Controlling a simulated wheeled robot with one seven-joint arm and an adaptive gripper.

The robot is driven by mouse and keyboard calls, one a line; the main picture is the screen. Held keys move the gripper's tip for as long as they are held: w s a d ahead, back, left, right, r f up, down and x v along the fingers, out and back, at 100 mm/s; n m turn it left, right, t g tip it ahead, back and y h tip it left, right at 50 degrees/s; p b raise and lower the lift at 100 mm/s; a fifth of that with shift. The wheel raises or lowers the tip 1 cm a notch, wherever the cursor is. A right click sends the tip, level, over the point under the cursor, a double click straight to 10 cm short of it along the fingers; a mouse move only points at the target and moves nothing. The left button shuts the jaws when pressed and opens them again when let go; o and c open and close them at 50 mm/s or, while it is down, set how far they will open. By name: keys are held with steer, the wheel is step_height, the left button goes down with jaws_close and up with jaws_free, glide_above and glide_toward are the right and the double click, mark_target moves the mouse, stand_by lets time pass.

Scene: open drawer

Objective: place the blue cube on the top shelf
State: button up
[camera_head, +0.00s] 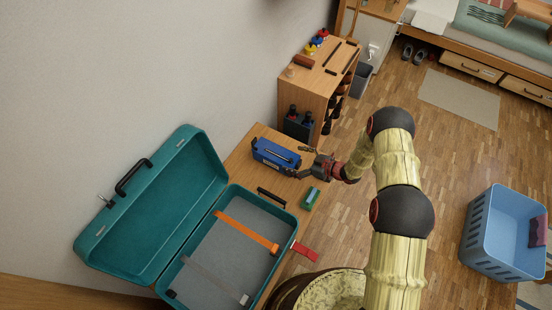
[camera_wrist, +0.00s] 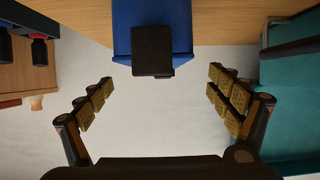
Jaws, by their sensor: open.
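A blue box with a dark handle (camera_head: 275,153) lies on the wooden table beside the open case. It is longer than a cube, and I see no plain blue cube. In the wrist view the blue box (camera_wrist: 152,14) is at the top centre, with a black block on its near side. My gripper (camera_head: 301,163) is just right of the box, fingers pointing at it. In the wrist view its fingers (camera_wrist: 150,103) are wide apart with nothing between them. A wooden shelf unit (camera_head: 312,84) stands behind the table, with several small things on its top.
An open teal case (camera_head: 200,205) with orange and grey straps fills the table's left and front. A small green box (camera_head: 310,198) lies near the table's right edge. A dark caddy with bottles (camera_head: 298,124) stands behind the blue box. A blue basket (camera_head: 490,240) sits on the floor.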

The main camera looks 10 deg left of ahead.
mark_target(277, 153)
steer(key=x, duration=0.2)
steer(key=shift+a+f+b, duration=0.2)
steer(key=shift+a+b, duration=0.1)
steer(key=shift+b, duration=0.05)
steer(key=x, duration=0.1)
steer(key=b+x, duration=0.1)
steer(key=x, duration=0.1)
steer(key=b+x, duration=0.1)
steer(key=x, duration=0.1)
steer(key=shift+w+r, duration=0.3)
steer(key=shift+w, duration=0.15)
steer(key=c, duration=0.3)
steer(key=c, duration=1.7)
steer(key=shift+r, duration=0.1)
steer(key=shift+c, duration=0.7)
steer(key=shift+r, duration=0.1)
